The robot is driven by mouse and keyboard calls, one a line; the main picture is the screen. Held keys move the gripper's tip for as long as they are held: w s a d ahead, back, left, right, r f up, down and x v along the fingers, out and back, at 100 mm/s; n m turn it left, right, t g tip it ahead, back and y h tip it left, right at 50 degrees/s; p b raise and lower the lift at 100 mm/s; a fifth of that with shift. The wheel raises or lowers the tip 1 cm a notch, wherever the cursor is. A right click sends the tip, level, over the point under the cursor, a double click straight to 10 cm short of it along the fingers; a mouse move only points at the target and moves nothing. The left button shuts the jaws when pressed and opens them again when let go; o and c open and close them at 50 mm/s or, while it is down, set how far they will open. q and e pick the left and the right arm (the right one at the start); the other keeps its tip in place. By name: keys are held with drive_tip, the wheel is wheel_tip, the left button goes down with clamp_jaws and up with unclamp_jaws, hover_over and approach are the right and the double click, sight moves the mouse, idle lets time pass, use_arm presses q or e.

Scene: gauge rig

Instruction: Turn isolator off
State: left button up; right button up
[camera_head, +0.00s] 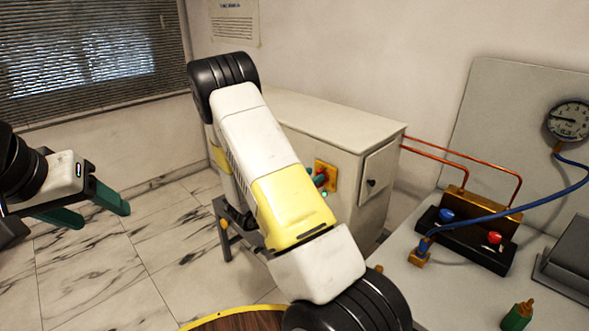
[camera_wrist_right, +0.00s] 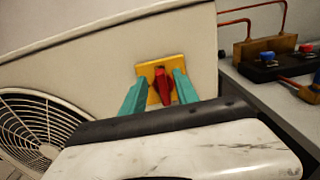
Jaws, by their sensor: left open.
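The isolator is a red rotary handle (camera_wrist_right: 161,86) on a yellow plate (camera_wrist_right: 147,74), mounted on the side of the pale cabinet. In the right wrist view the handle stands roughly upright. My right gripper (camera_wrist_right: 160,77) is open, with one teal finger on each side of the handle; whether either finger touches it I cannot tell. In the head view the yellow plate (camera_head: 326,171) shows beside my right arm, which hides part of the handle and gripper. My left gripper (camera_head: 97,215) is open and empty over the floor at the left.
The pale cabinet (camera_head: 330,115) has a round fan grille (camera_wrist_right: 35,128) and a small door (camera_head: 377,178).

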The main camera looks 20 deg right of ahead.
drive_tip(key=shift+x, duration=1.1)
drive_tip(key=shift+c, duration=0.5)
clamp_jaws()
